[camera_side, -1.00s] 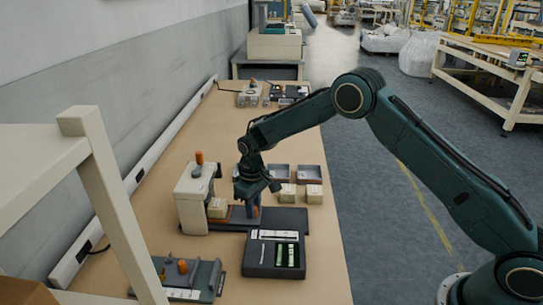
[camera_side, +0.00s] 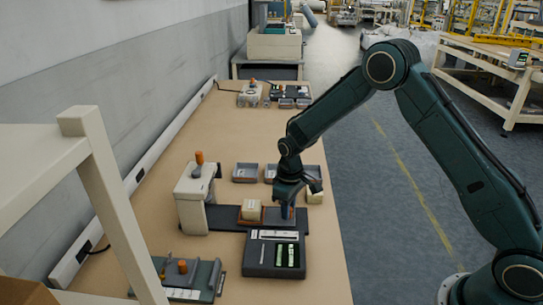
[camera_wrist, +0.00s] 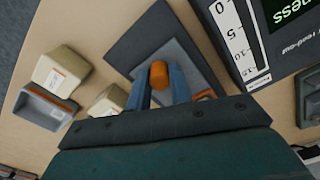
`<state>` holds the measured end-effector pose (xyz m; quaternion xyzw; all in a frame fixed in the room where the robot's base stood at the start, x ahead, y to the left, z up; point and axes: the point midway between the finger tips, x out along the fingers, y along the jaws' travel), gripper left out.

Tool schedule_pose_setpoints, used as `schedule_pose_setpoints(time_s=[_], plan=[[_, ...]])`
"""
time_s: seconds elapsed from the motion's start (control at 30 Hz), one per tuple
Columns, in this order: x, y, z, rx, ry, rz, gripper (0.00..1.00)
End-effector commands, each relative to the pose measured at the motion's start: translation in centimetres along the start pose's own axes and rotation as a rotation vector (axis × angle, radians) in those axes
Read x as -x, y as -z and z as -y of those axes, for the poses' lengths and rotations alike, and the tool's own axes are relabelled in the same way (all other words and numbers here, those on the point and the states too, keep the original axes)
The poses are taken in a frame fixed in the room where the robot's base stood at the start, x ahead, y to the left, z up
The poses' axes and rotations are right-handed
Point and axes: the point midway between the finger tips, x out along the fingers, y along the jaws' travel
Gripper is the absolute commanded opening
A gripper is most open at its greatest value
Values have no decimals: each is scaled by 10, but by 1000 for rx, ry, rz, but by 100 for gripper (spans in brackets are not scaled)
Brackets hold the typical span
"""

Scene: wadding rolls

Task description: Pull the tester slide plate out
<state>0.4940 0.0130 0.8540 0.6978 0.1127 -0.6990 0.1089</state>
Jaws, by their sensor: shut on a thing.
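The tester (camera_side: 194,198) is a cream upright housing with an orange knob on top, standing at the left of the bench. A dark base strip (camera_side: 226,219) runs right from its foot. The slide plate (camera_side: 270,216), grey with an orange part, lies on this strip, clear of the housing. A cream block (camera_side: 250,210) sits on the plate's left part. My gripper (camera_side: 288,212) is at the plate's right end. In the wrist view my gripper (camera_wrist: 158,90) is shut on the plate's orange knob (camera_wrist: 159,73), with the grey plate (camera_wrist: 185,58) beneath.
Small grey bins (camera_side: 246,173) and cream blocks (camera_side: 315,197) stand behind. A green fixture (camera_side: 205,281) is at front left, near a cream frame post (camera_side: 118,205). The bench's right edge is close.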

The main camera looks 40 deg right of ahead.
Motion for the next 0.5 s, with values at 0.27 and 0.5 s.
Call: schedule_pose_setpoints(time_s=[0.27, 0.5], plan=[[0, 1, -1, -3, -2, -3, 43], [0, 1, 0, -1, -1, -1, 43]])
